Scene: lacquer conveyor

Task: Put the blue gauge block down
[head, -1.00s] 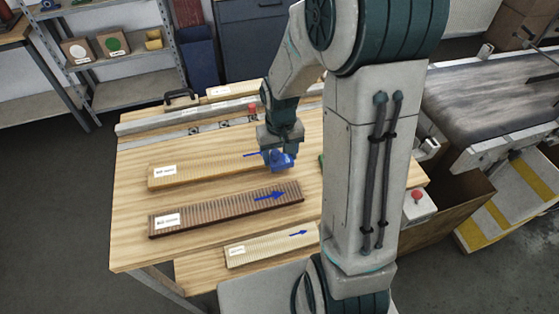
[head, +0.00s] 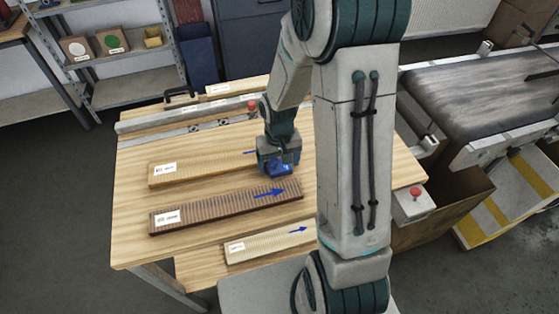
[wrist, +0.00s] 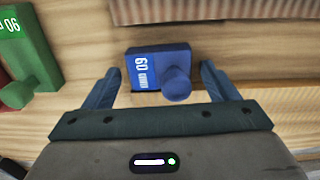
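The blue gauge block (wrist: 145,68), marked 60 and with a round knob, shows in the wrist view between my two fingers. It appears to rest on the wooden table. In the head view the block (head: 281,169) is at my gripper, beyond the dark ribbed rack's right end. My gripper (wrist: 160,85) is open, with a visible gap between each finger and the block. In the head view my gripper (head: 278,163) points down over the table, partly hiding the block.
A green block (wrist: 32,60) stands left in the wrist view, with something red beside it. A red button (head: 417,194) is at the right.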

